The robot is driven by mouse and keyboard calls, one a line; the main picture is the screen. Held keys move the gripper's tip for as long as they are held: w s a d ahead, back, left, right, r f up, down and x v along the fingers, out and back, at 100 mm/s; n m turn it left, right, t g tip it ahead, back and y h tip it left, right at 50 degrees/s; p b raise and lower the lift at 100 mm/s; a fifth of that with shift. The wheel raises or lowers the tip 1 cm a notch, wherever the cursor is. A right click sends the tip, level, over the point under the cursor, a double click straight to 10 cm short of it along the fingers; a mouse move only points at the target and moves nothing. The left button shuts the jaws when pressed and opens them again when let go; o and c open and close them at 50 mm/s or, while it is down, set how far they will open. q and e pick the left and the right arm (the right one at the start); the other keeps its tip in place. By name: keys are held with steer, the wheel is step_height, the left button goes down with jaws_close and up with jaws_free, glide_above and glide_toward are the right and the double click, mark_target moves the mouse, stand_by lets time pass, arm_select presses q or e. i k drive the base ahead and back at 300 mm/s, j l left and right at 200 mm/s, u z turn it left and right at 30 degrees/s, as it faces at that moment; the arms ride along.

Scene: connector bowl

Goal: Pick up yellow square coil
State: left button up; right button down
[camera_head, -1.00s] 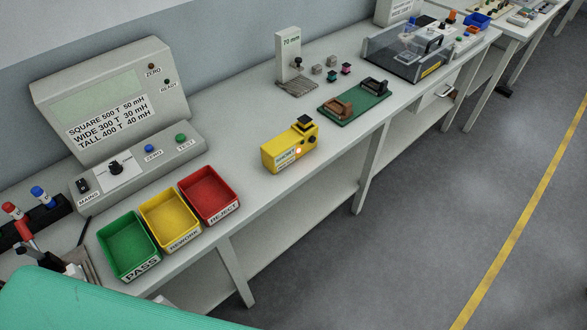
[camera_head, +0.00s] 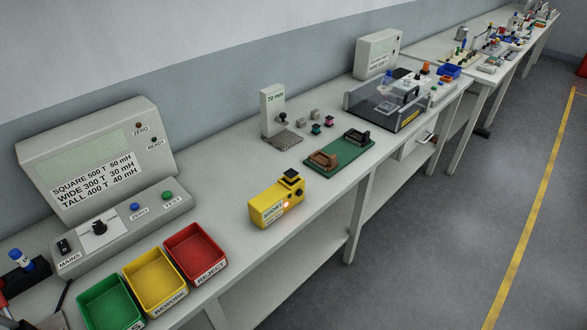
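I cannot make out a yellow square coil for certain. A yellow box-shaped device (camera_head: 262,211) with a black top part and a small lit red spot stands on the near bench. Several small coil-like parts lie by the 70 mm block: a grey one (camera_head: 315,114), a teal one (camera_head: 316,129) and a pinkish one (camera_head: 329,121). A brown part (camera_head: 323,161) and a black part (camera_head: 357,136) sit on a green board (camera_head: 339,171). Neither gripper is in view.
Green (camera_head: 103,303), yellow (camera_head: 154,279) and red (camera_head: 196,253) trays stand along the bench's front edge. A grey tester (camera_head: 95,160) is behind them. The 70 mm block (camera_head: 271,111) and a clear-walled box (camera_head: 385,105) stand farther along. The floor (camera_head: 440,240) at right is clear.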

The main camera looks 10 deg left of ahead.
mark_target(291, 175)
steer(key=i+l+u, duration=0.2)
steer(key=u, duration=0.2)
steer(key=i+l+u, duration=0.15)
steer(key=l+u, duration=0.2)
